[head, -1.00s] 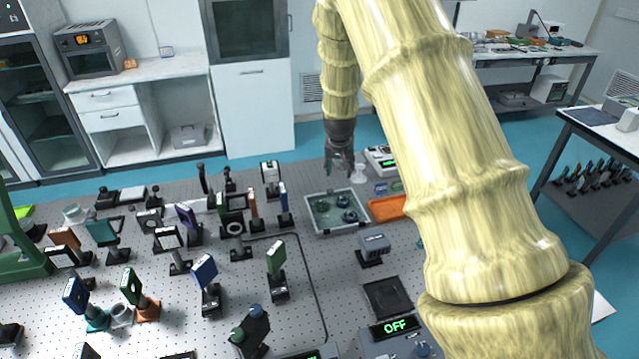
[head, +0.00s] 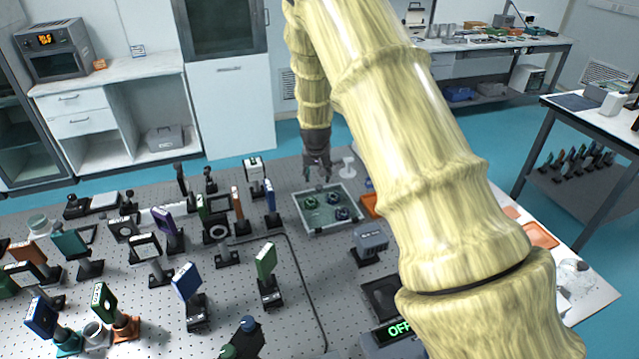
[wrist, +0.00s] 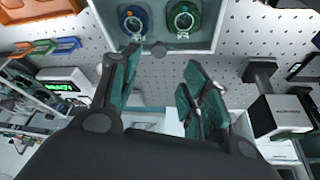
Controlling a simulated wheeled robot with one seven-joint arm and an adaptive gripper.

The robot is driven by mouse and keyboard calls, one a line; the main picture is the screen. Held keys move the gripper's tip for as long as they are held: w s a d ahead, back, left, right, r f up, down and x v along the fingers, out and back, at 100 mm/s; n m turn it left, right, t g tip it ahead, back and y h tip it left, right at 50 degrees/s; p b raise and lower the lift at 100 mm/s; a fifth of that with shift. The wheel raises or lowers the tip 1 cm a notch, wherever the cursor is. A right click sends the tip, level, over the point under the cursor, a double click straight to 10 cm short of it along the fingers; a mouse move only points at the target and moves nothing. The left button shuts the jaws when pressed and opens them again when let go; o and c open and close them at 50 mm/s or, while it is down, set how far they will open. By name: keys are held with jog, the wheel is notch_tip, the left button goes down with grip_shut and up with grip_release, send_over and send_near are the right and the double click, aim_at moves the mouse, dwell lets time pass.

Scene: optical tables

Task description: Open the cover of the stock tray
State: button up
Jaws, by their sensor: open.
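The stock tray (head: 345,226) is a shallow pale box on the perforated table, with several round dark green and blue parts showing inside. In the wrist view the tray's edge (wrist: 205,47) lies at the top, with a blue-ringed and a green-ringed part behind it. A small grey tab (wrist: 160,49) shows at the middle of that edge. I cannot tell the clear cover apart from the tray. My gripper (head: 318,176) is at the tray's far edge in the head view. In the wrist view my gripper (wrist: 162,68) is open, its teal fingers apart and empty, either side of the tab.
An orange tray (head: 371,205) and a white stand (head: 347,167) are close by the stock tray. Many optic mounts, such as a green one (head: 266,262), crowd the table to the left. A grey device (head: 370,242) stands in front. In the wrist view a black post mount (wrist: 260,72) is at right.

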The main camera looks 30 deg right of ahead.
aim_at(319, 187)
jog(key=p+x, duration=0.1)
jog(key=x, duration=0.2)
jog(key=shift+d+f, duration=0.15)
jog(key=shift+d, duration=0.05)
jog(key=shift+p+x, duration=0.85)
jog(key=shift+x, duration=1.55)
jog(key=shift+a, duration=0.1)
grip_shut()
